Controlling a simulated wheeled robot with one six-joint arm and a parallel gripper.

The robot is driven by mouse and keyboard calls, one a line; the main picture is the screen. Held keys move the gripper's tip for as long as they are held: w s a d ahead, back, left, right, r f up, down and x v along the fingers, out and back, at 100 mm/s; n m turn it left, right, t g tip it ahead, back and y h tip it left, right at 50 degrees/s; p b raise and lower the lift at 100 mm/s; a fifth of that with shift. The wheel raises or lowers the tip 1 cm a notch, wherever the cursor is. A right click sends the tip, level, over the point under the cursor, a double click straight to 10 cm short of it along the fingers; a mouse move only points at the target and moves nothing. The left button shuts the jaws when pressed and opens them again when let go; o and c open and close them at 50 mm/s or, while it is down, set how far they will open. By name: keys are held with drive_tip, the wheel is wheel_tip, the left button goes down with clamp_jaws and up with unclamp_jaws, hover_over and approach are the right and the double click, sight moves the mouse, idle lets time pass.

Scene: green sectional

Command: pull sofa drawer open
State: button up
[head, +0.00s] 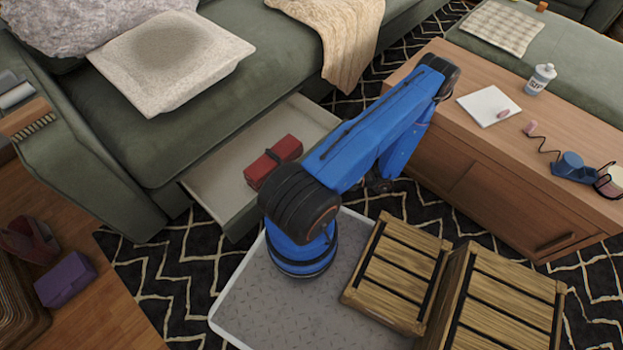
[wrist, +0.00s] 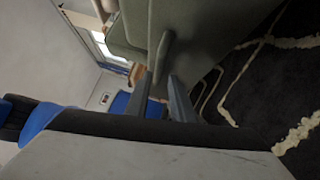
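The sofa drawer (head: 222,185) stands well out from under the green sofa's seat. A red case with a dark strap (head: 273,160) lies in it. The middle of its front is hidden behind my blue arm in the head view. In the wrist view a green handle (wrist: 164,50) stands out from a green panel (wrist: 205,35). My gripper (wrist: 161,75) has its two grey fingers a little apart, with their tips at the handle's near end. Whether they press on the handle is unclear. The fingers are hidden in the head view.
A wooden cabinet (head: 460,155) stands to the right, with a bottle (head: 541,79) and a white pad (head: 489,106) on top. Two slatted wooden crates (head: 398,270) sit beside my arm's base. Patterned rug (head: 180,280) shows below the drawer.

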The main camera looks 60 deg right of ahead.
drive_tip(key=v, duration=0.9)
drive_tip(key=shift+s, duration=0.1)
idle(0.3)
